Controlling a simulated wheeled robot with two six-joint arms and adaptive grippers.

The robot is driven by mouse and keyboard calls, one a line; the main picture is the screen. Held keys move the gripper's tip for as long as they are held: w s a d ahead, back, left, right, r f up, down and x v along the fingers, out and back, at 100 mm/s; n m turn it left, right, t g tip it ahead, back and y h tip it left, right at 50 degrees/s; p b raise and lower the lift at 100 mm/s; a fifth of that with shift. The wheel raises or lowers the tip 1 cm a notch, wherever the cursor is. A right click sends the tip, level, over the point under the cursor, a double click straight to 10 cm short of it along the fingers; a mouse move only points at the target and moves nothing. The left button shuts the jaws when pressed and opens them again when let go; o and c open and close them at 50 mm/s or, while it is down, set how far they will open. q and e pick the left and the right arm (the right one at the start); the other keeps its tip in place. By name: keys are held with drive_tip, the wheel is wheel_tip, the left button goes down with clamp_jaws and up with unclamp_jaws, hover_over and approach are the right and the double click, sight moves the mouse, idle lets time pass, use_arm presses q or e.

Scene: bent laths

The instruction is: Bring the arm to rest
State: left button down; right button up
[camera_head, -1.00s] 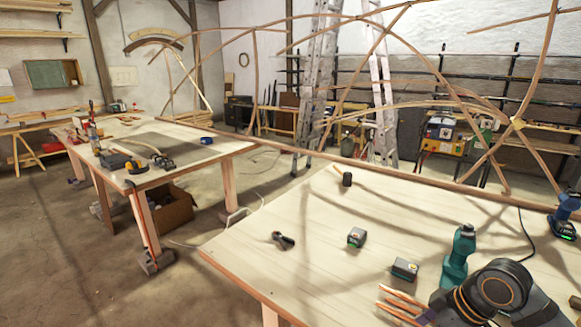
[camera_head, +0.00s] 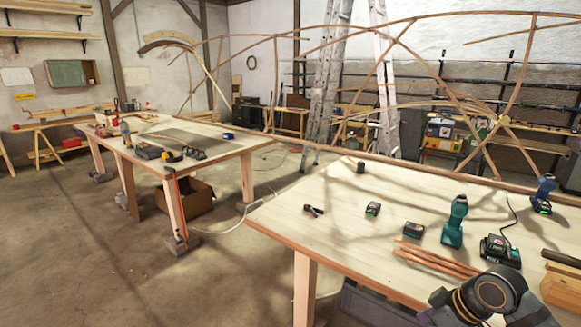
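A dark grey arm link of mine with orange rings shows at the bottom right, in front of the near workbench (camera_head: 330,235). Neither gripper shows, so I cannot see their fingers or whether they hold anything. Several thin orange-brown strips (camera_head: 440,262) lie just beyond my arm link.
A black-and-green charger (camera_head: 499,251) has a cable. A second bench (camera_head: 215,146) stands left, with open floor in front. Bent laths (camera_head: 450,90) arch behind, near a ladder (camera_head: 330,80).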

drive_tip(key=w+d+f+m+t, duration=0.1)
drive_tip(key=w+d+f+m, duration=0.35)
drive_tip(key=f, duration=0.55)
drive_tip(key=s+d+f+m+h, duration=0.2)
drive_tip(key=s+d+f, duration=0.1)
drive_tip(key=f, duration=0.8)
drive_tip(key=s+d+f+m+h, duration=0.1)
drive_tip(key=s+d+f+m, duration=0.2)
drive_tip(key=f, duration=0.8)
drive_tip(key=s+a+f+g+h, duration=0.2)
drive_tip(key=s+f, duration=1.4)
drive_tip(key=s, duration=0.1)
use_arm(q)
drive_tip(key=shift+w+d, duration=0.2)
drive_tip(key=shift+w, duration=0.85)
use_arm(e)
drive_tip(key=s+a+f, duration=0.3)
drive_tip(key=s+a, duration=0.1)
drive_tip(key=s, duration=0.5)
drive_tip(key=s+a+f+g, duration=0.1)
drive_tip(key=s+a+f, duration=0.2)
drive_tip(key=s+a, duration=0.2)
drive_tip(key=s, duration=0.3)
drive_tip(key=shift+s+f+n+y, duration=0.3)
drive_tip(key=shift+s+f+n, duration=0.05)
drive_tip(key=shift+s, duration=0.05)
